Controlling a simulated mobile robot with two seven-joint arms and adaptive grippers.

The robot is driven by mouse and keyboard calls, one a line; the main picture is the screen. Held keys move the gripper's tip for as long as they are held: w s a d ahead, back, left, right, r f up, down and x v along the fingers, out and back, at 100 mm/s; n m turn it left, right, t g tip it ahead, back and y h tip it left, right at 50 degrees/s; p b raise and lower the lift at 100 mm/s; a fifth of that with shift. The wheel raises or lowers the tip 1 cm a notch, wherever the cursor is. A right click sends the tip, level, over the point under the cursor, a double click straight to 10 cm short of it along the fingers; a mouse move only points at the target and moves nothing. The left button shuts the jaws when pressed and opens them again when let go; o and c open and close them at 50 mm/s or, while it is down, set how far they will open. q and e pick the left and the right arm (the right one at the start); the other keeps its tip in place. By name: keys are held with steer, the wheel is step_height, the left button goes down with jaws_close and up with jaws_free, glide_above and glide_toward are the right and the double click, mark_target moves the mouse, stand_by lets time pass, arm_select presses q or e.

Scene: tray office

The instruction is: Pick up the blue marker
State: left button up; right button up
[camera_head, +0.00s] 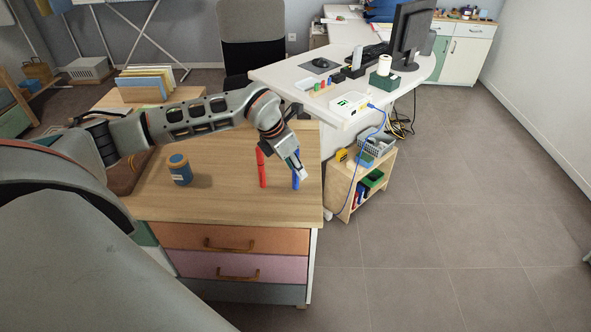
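The blue marker (296,182) stands upright near the right edge of the wooden top of a drawer cabinet. My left gripper (300,170) reaches down over it from the upper left. The gripper covers the middle of the marker, with blue showing above and below. I cannot tell whether the fingers touch the marker, or whether they are open or shut. My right gripper is not in view.
A red marker (262,168) stands upright close to the left of the blue one. A blue-and-brown jar (179,169) stands further left on the wooden cabinet top (225,195). A white desk (285,77) with a monitor (410,35) stands behind. The floor at right is clear.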

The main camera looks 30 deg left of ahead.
arm_select(q)
jaws_close()
steer(key=shift+r, duration=0.15)
